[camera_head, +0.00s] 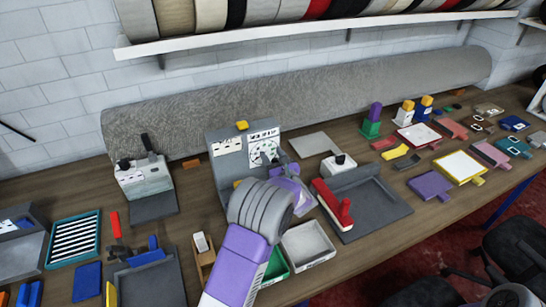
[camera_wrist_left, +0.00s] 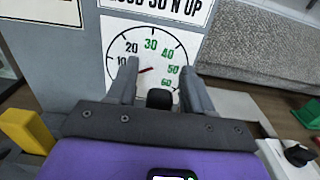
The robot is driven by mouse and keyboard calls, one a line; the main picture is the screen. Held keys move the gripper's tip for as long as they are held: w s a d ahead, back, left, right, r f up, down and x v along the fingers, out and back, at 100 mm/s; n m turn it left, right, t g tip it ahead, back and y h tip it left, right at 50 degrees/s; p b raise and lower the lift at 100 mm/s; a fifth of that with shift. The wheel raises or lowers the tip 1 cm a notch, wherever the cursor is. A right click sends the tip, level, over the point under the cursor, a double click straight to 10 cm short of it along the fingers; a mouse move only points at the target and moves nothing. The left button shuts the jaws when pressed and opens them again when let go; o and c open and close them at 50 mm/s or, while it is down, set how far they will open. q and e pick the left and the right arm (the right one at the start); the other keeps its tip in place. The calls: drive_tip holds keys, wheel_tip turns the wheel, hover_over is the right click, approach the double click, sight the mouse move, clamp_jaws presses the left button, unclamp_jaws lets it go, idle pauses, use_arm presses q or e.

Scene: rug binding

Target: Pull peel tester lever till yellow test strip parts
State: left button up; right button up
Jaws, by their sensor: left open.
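The peel tester (camera_head: 229,172) is a grey upright panel with a white round dial (camera_head: 264,152) and printed labels. The wrist view shows the dial (camera_wrist_left: 125,58) with numbers from 10 to 60 and a short red needle. A yellow block (camera_head: 241,125) is on the panel's top edge; a yellow piece (camera_wrist_left: 27,130) is low at left in the wrist view. My left gripper (camera_head: 281,163) is in front of the dial. Its fingers are open, one either side of a black knob (camera_wrist_left: 159,98), with no clear contact. Whether the yellow pieces are the strip I cannot tell.
Left of the tester stands another grey device (camera_head: 146,178). A white tray (camera_head: 308,246) and a grey base with a red-handled tool (camera_head: 332,205) lie right of my arm. A grey carpet roll (camera_head: 300,100) lies along the wall.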

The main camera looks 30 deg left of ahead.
use_arm(q)
clamp_jaws()
idle(0.3)
drive_tip(key=shift+s+d+f+t+b, duration=0.2)
drive_tip(key=shift+d+t+b, duration=0.1)
drive_tip(key=shift+b, duration=0.35)
drive_tip(key=s+d+t+y+b, duration=0.4)
drive_tip(key=d+y+b, duration=0.1)
drive_tip(key=b, duration=0.2)
drive_tip(key=shift+s+f, duration=0.2)
drive_tip(key=shift+f, duration=0.25)
drive_tip(key=shift+y, duration=0.3)
